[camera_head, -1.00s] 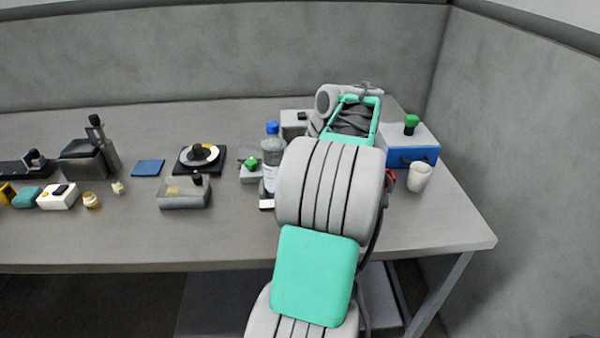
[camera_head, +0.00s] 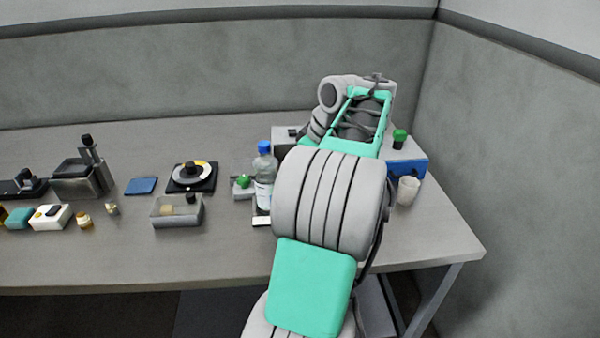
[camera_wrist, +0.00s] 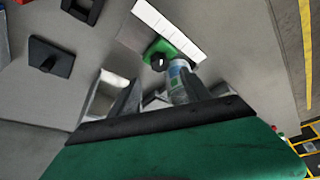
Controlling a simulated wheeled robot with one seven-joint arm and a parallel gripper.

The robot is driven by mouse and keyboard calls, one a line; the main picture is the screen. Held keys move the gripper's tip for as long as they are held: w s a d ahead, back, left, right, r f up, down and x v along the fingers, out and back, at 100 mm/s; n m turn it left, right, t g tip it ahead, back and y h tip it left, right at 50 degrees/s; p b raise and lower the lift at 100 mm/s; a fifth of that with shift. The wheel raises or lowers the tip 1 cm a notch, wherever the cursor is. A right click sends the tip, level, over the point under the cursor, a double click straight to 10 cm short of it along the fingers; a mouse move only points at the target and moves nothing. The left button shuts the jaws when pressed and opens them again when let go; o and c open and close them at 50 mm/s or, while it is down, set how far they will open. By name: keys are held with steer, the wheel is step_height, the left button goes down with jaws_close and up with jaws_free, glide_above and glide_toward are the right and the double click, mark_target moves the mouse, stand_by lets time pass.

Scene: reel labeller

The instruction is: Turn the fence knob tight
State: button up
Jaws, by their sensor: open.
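In the wrist view a green part with a round black knob (camera_wrist: 158,62) sits against a pale strip, ahead of my fingertips. I cannot tell for sure that it is the fence knob. My gripper (camera_wrist: 160,95) is open, its two grey fingers pointing toward this part, with nothing clearly held. In the head view my arm hides the gripper. That view shows a green knob (camera_head: 243,181) on a small grey block left of the bottle, and another green knob (camera_head: 400,136) on top of a grey and blue box at the right.
A bottle with a blue cap (camera_head: 264,175) stands left of my arm. A white cup (camera_head: 408,190) stands before the blue box (camera_head: 408,168). A reel on a black base (camera_head: 191,177) and a clear bin (camera_head: 177,212) lie left. The front table strip is clear.

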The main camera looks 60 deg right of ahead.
steer(key=w+f+n+y+p, duration=0.1)
steer(key=f+n, duration=0.1)
steer(key=w+f+n+y+p, duration=0.1)
steer(key=f+n+p, duration=0.1)
steer(key=f+n, duration=0.1)
steer(key=w+f+n+g+y+p, duration=0.1)
steer(key=f+n, duration=0.1)
steer(key=n, duration=0.1)
steer(key=shift+w+d+f, duration=0.1)
steer(key=shift+f, duration=0.1)
steer(key=shift+p, duration=0.35)
steer(key=shift+c, duration=0.4)
jaws_close()
